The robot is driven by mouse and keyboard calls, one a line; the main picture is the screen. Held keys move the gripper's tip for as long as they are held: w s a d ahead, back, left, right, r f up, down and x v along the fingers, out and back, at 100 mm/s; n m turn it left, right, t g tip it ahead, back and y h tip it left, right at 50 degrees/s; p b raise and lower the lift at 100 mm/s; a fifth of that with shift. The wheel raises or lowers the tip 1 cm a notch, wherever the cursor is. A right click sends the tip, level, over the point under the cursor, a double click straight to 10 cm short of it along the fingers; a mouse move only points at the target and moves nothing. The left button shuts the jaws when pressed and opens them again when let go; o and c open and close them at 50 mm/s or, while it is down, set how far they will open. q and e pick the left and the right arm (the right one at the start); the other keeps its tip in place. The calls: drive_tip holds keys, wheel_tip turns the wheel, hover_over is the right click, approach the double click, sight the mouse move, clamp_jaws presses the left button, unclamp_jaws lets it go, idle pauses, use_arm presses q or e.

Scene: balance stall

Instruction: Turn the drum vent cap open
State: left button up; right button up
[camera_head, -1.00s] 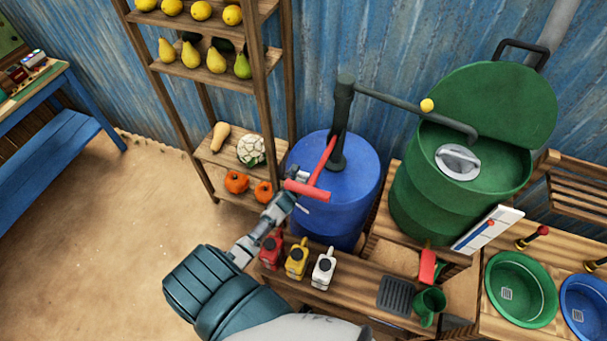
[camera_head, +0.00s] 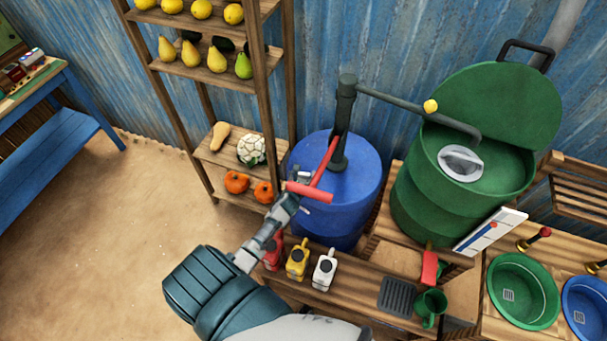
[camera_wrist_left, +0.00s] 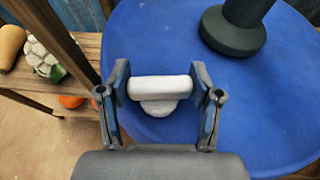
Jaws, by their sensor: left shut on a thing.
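The blue drum (camera_head: 362,180) stands by the wall, with a dark hand pump (camera_head: 342,130) on its top. The white vent cap (camera_wrist_left: 161,90) is on the drum's blue top in the left wrist view, with a bar-shaped grip over a rounded part. My left gripper (camera_wrist_left: 161,81) is shut on the cap's bar, one finger at each end. In the head view my left gripper (camera_head: 304,193) is at the drum's near left edge, partly behind the pump's red handle (camera_head: 309,190), which hides the cap there. My right gripper is not in view.
A green drum (camera_head: 420,200) with a raised lid stands to the right. Red, yellow (camera_head: 298,262) and white (camera_head: 324,270) bottles stand on the bench in front. A produce shelf (camera_head: 232,155) rises to the left. The pump's red handle crosses close above my gripper.

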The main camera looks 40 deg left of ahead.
use_arm(q)
drive_tip(key=shift+d+f+n+g+y+b, duration=0.15)
drive_tip(key=shift+n+g+y+b, duration=0.45)
drive_tip(key=shift+n+y, duration=0.6)
drive_tip(key=n+g+y, duration=0.2)
drive_tip(key=shift+n+b, duration=0.3)
drive_tip(key=shift+b, duration=0.1)
drive_tip(key=n+g+y+b, duration=0.1)
drive_tip(key=n+g+y, duration=0.1)
drive_tip(key=n+g, duration=0.1)
drive_tip(key=shift+n+g+y, duration=0.3)
drive_tip(key=shift+y, duration=0.1)
drive_tip(key=shift+n+g+y+b, duration=0.4)
drive_tip(key=shift+n+g+b, duration=0.25)
drive_tip(key=shift+n+g, duration=0.4)
drive_tip(key=shift+n+g+b, duration=0.65)
drive_tip(key=shift+n+g, duration=0.1)
drive_tip(key=shift+g, duration=0.2)
drive_tip(key=n+g+b, duration=0.3)
drive_tip(key=shift+g, duration=0.3)
drive_tip(key=shift+n+g+b, duration=0.7)
drive_tip(key=shift+b, duration=0.3)
drive_tip(key=shift+g, duration=0.3)
drive_tip(key=shift+n+b, duration=0.3)
drive_tip(key=shift+n, duration=0.1)
